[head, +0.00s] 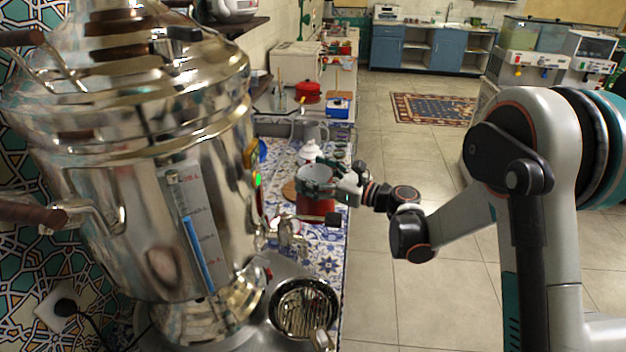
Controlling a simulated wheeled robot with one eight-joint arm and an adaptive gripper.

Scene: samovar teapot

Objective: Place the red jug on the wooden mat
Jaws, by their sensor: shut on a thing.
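The red jug (316,208) is in the middle of the head view, above or on the patterned tiled counter. Its round grey top faces up, and it looks roughly upright. My gripper (322,187) reaches in from the right and is shut on the jug near its upper part. A brown round edge, likely the wooden mat (289,190), shows just left of and behind the jug. The jug hides much of it. I cannot tell whether the jug touches the counter or the mat.
A large shiny samovar (130,170) fills the left, with its tap (285,233) close to the jug. A round metal drip tray (304,307) sits in front. A white teapot (310,151) stands behind the jug. Red (307,90) and blue (338,108) pots are farther back.

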